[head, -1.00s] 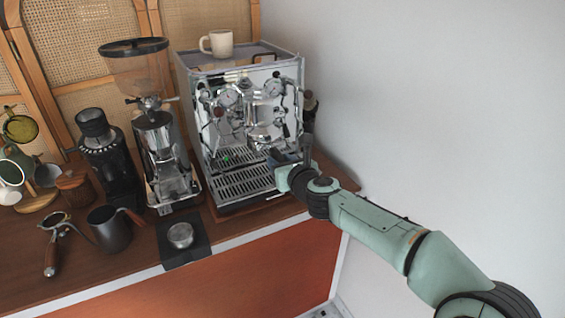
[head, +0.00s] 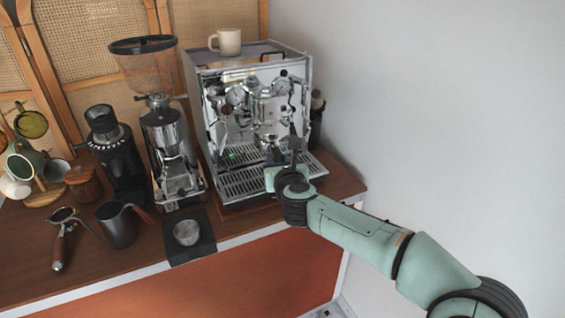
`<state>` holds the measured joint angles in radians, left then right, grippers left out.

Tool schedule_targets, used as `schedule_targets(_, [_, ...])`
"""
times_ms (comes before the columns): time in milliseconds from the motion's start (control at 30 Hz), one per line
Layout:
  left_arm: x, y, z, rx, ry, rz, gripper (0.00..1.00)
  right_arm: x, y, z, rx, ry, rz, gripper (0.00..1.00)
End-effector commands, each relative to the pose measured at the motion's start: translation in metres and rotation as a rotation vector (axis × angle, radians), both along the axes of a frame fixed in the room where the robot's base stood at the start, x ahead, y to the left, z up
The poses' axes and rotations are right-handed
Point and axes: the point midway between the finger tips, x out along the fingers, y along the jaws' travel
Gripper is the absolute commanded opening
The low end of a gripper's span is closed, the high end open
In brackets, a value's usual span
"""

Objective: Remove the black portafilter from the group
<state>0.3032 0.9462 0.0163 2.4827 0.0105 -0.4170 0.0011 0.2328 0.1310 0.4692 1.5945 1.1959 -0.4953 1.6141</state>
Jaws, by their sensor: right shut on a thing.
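The espresso machine (head: 252,72) stands at the back right of the counter, with its chrome group (head: 262,112) on the front. My right gripper (head: 284,153) is in front of the group, above the drip tray, and shut on the black portafilter (head: 271,151). The gripper and wrist cover most of the portafilter, and its handle is hard to make out. I cannot tell whether it touches the group or hangs just below it. My left gripper is not in view.
Two grinders (head: 168,143) (head: 112,150) stand left of the machine. A wooden-handled portafilter (head: 60,240), a dark pitcher (head: 118,226) and a tamper (head: 187,233) on a black mat (head: 203,249) are along the front. A cup (head: 226,42) sits on top. The wall is close at right.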

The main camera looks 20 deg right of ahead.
Motion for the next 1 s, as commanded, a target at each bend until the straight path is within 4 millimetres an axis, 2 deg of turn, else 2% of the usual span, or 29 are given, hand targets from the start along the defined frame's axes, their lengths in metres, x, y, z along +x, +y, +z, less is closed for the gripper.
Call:
schedule_targets(467, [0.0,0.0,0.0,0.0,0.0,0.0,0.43,0.001,0.004,-0.001,0.002,0.002,-0.029,0.0])
schedule_targets(767, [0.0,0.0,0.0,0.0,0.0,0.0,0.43,0.005,0.015,-0.001,0.002,0.001,-0.113,0.0])
schedule_targets(1000, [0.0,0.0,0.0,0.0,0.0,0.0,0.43,0.005,0.017,-0.001,0.001,0.002,-0.14,0.0])
